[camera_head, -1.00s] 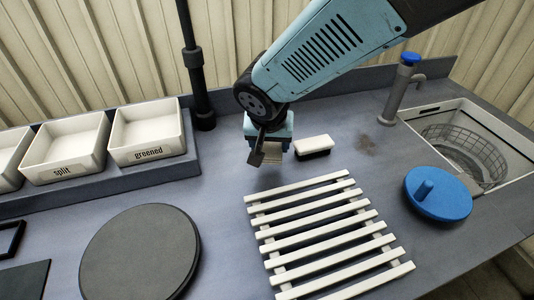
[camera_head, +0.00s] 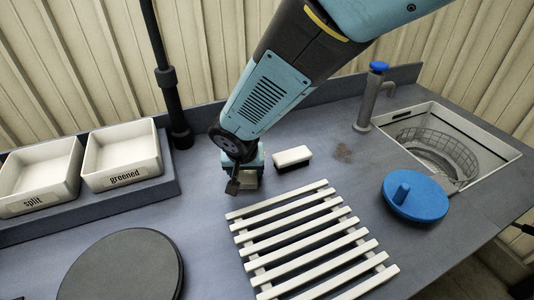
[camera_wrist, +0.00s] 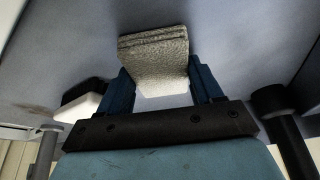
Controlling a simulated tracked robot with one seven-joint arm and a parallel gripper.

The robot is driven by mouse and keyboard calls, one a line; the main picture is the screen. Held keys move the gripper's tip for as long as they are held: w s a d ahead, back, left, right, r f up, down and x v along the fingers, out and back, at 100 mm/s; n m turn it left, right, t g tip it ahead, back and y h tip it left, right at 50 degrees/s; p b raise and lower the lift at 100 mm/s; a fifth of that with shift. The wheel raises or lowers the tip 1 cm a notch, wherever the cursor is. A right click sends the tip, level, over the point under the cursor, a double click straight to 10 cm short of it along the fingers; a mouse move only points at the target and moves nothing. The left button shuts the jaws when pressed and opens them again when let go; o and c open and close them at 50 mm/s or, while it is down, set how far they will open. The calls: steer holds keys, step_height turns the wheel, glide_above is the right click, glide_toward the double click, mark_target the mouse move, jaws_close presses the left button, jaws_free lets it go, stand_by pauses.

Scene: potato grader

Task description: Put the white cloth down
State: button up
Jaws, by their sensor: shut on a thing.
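My gripper (camera_head: 244,180) is shut on the white cloth (camera_wrist: 155,58). In the wrist view the cloth is a folded, textured pale pad between the two blue fingers, sticking out past their tips. In the head view only a small pale part of the cloth (camera_head: 248,183) shows under my gripper, low over the grey counter (camera_head: 215,225). I cannot tell whether the cloth touches the counter.
A white-topped brush (camera_head: 292,157) lies just right of my gripper. A white slatted rack (camera_head: 310,235) is in front. A dark round disc (camera_head: 120,270), the greened bin (camera_head: 122,157), a black post (camera_head: 168,90), a blue lid (camera_head: 415,195) and a sink (camera_head: 440,145) stand around.

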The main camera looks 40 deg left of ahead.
steer(key=shift+f, duration=0.2)
steer(key=o, duration=1)
steer(key=shift+s, duration=0.1)
steer(key=shift+d+f, duration=0.1)
steer(key=shift+d, duration=0.05)
steer(key=shift+d+f, duration=0.1)
steer(key=shift+r, duration=0.35)
steer(key=v, duration=1.2)
steer(key=shift+a+r, duration=0.1)
steer(key=shift+a, duration=0.15)
